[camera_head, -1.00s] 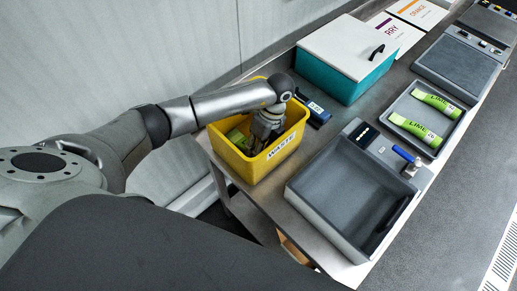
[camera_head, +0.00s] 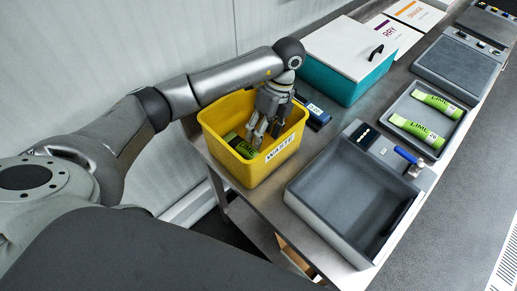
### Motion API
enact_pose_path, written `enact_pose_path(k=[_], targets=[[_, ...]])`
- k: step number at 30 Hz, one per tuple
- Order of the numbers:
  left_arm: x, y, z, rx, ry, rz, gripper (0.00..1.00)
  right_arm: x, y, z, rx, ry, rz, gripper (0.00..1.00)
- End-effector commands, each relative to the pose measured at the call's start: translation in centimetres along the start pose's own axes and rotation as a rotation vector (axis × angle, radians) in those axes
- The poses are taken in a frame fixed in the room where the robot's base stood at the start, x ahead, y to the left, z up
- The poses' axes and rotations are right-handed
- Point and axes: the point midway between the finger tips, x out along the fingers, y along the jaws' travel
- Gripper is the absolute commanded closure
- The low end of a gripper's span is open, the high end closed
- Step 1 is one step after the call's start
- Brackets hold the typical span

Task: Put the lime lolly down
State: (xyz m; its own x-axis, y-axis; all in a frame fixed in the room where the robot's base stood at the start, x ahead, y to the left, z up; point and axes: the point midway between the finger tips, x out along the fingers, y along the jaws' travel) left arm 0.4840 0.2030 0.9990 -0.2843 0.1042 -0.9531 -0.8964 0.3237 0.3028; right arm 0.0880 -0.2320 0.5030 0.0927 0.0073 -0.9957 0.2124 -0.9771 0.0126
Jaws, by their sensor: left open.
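A lime lolly (camera_head: 241,147) in a green and dark wrapper lies inside the yellow bin (camera_head: 250,172) marked WASTE. My left gripper (camera_head: 262,138) points down over the bin, its fingers apart and beside the lolly's right end. The fingertips are within the bin's opening and hold nothing that I can see. Two more lime lollies, an upper one (camera_head: 437,103) and a lower one (camera_head: 416,131), lie in a grey tray at the right. My right gripper is not in view.
An empty grey tray (camera_head: 335,221) with a blue-handled part (camera_head: 405,154) at its back edge stands right of the bin. A teal box (camera_head: 338,82) with a white lid stands behind. A small blue device (camera_head: 318,114) lies beside the bin. A grey scale-like unit (camera_head: 455,70) is at the back right.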

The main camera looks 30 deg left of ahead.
Motion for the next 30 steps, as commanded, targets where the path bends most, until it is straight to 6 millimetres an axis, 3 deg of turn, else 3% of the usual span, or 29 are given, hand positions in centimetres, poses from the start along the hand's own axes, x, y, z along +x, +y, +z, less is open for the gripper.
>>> enact_pose_path(k=[3,10,30], targets=[[-1.9,0.0,0.2,-0.003,-0.004,0.000,0.46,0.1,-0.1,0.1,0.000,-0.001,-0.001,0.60],[-3.7,0.1,0.1,-0.003,-0.002,0.003,0.46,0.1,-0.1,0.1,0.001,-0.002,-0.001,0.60],[-4.2,0.1,0.0,-0.002,0.000,0.004,0.46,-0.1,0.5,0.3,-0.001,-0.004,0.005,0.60]])
